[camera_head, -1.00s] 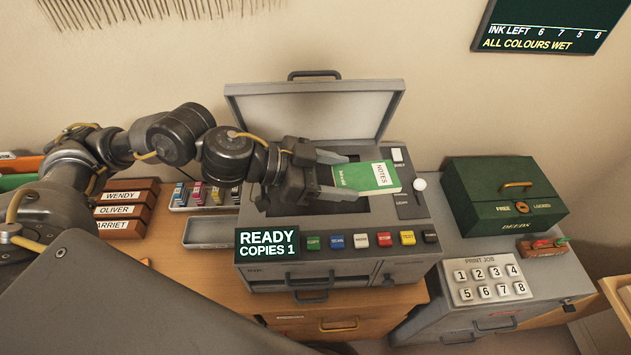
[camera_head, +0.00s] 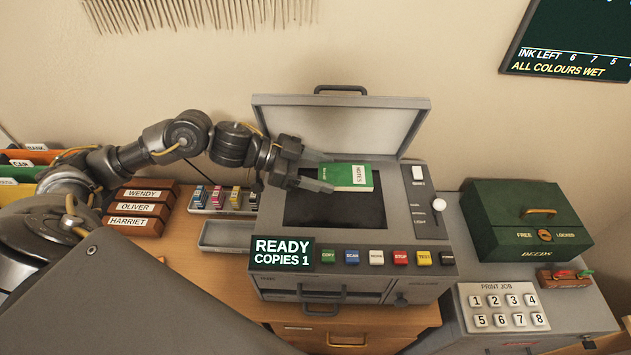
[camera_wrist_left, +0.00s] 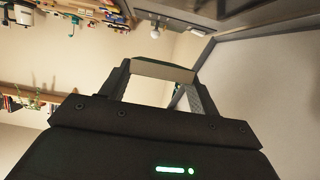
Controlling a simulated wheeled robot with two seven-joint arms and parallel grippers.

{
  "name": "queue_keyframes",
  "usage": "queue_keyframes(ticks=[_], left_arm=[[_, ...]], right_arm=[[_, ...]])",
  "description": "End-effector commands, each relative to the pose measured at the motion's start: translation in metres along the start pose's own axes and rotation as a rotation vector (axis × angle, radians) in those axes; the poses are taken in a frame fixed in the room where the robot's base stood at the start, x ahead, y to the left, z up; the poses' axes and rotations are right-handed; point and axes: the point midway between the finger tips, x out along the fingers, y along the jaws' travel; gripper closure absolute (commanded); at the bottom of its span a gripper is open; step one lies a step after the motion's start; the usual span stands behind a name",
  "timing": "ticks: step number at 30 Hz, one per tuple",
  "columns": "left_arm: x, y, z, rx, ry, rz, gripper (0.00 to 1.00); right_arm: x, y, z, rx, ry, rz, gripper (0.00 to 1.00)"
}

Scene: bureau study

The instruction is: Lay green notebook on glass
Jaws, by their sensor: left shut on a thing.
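The green notebook (camera_head: 348,177), with a white NOTES label, is held over the dark glass (camera_head: 335,212) of the copier, towards its back edge. My left gripper (camera_head: 322,178) is shut on the notebook's left end. Whether the notebook touches the glass or hangs just above it I cannot tell. In the left wrist view the notebook's pale edge (camera_wrist_left: 162,70) lies between the fingers. The copier lid (camera_head: 340,126) stands open behind. My right gripper is not in view.
Buttons (camera_head: 376,257) line the copier's front, and a white knob (camera_head: 438,205) is on its right. A green deeds box (camera_head: 527,220) stands at the right. Ink cartridges (camera_head: 217,198) and wooden name blocks (camera_head: 141,207) are at the left.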

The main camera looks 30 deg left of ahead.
Motion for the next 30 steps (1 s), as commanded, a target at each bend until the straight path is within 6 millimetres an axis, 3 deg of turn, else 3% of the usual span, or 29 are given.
queue_keyframes(ticks=[6, 18, 24, 30], left_arm=[[0.006, -0.027, 0.038, -0.005, -0.001, 0.001, 0.66], [0.009, -0.042, 0.058, -0.005, -0.001, 0.002, 0.66], [0.019, -0.04, 0.081, -0.005, -0.001, 0.004, 0.66], [0.021, -0.04, 0.085, -0.001, 0.0, 0.003, 0.66]], right_arm=[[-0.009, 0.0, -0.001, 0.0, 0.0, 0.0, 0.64], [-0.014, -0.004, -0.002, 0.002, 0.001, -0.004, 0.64], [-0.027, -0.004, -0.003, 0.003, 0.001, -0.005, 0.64], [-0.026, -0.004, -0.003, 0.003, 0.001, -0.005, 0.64]])
